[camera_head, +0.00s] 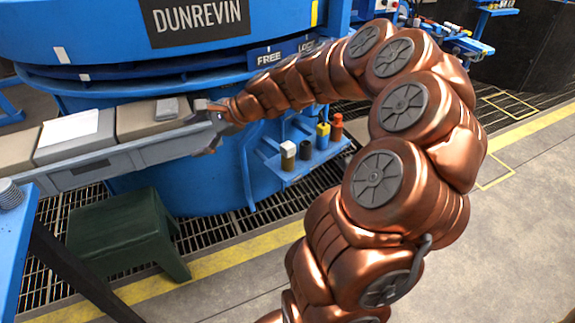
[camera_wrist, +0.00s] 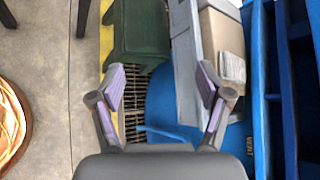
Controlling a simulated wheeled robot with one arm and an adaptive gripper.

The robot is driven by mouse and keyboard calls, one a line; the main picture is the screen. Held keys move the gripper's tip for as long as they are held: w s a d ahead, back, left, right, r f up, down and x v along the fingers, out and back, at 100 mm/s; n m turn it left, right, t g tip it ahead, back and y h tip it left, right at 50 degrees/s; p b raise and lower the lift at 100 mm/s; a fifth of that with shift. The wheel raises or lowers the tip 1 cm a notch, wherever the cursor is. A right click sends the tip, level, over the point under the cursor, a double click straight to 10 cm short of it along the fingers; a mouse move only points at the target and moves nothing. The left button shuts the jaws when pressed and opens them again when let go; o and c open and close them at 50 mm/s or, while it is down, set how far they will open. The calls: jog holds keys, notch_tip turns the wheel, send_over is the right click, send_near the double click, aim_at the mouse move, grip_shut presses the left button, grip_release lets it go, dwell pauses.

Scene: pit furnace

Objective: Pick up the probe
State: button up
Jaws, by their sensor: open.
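I cannot make out for certain which thing is the probe. My gripper (camera_head: 213,125) is over the right end of a grey ledge (camera_head: 175,150) beside the blue furnace body. In the wrist view my gripper (camera_wrist: 160,88) has its two purple-padded fingers wide apart with nothing between them. A small blue shelf (camera_head: 310,163) to the right of my gripper holds several upright pieces: a white-topped one (camera_head: 288,154), a yellow-topped one (camera_head: 323,133) and an orange one (camera_head: 337,128), with dark parts.
A dark green stool (camera_head: 125,235) stands below on floor grating. A blue bench (camera_head: 15,235) is at left. Grey floor (camera_head: 525,215) is clear at right.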

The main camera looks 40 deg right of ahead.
jog(key=w+d+f+m+t+h+b, duration=0.1)
jog(key=d+f+m+t+h+b, duration=0.25)
jog(key=d, duration=0.55)
jog(key=w+d+f+m+b, duration=0.25)
jog(key=d+f+m, duration=0.25)
jog(key=d+f, duration=0.3)
jog(key=m+t+h+b, duration=0.1)
jog(key=m+h+b, duration=0.4)
jog(key=m, duration=0.4)
send_near(289, 146)
jog(key=w+d, duration=0.1)
jog(key=w, duration=0.2)
jog(key=shift+w+d+f+b, duration=0.2)
jog(key=shift+w+f+b, duration=0.45)
jog(key=shift+w+f, duration=0.4)
jog(key=b+x, duration=0.1)
jog(key=x, duration=0.1)
jog(key=a+b+x, duration=0.1)
jog(key=x, duration=0.1)
jog(key=shift+w+f+b, duration=0.2)
jog(key=shift+f+b, duration=0.15)
jog(key=shift+b, duration=0.05)
jog(key=shift+w+d, duration=0.1)
jog(key=shift+w, duration=0.3)
jog(key=shift+c, duration=0.2)
jog(key=c, duration=1.3)
